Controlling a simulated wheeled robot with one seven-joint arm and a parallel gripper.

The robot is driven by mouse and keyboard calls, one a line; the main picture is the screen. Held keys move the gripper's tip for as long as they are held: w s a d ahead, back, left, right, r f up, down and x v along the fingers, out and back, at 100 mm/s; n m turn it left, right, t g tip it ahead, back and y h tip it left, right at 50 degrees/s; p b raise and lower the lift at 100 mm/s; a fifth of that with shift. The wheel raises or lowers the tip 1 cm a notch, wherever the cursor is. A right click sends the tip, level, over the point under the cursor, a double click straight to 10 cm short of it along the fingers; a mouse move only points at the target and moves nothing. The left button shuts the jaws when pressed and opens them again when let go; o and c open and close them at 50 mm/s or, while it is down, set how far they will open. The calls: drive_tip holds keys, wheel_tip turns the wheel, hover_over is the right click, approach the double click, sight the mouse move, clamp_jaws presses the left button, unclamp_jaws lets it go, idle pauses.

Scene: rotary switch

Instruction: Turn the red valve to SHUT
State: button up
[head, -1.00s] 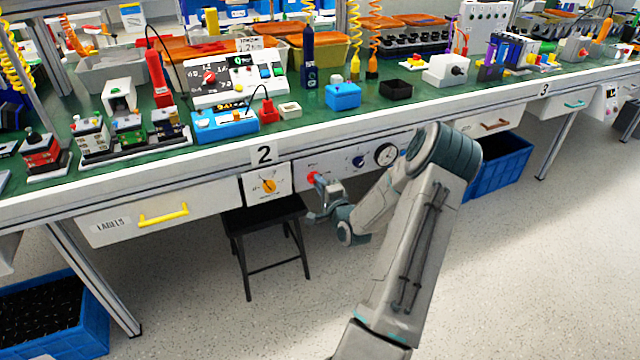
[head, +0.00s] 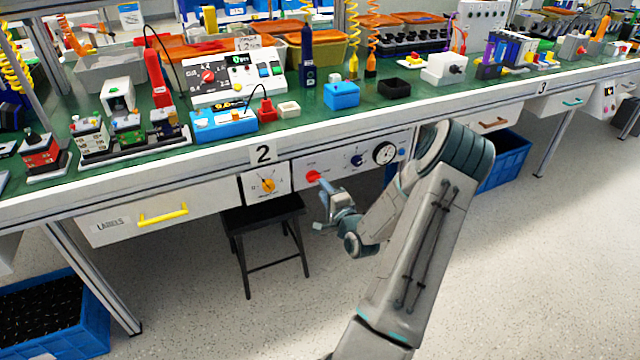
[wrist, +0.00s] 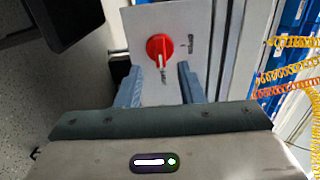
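The red valve (head: 313,177) is a round knob on the white panel under the bench edge, right of the yellow knob panel. In the wrist view the red valve (wrist: 156,46) has a white pointer mark aimed down the picture, toward small lettering too small to read. More lettering stands to its right. My gripper (wrist: 160,84) is open and empty, its two blue-grey fingers on either side below the valve in that view. In the head view my gripper (head: 324,205) is in front of the panel, apart from the valve.
On the same panel are a dark blue knob (head: 358,159) and a round gauge (head: 385,152). A yellow knob (head: 267,185) is to the left. A black stool (head: 262,215) stands below. The bench edge (head: 210,162) runs above.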

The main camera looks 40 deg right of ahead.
drive_tip(key=p+v, duration=0.1)
drive_tip(key=v, duration=0.8)
drive_tip(key=shift+s, duration=0.3)
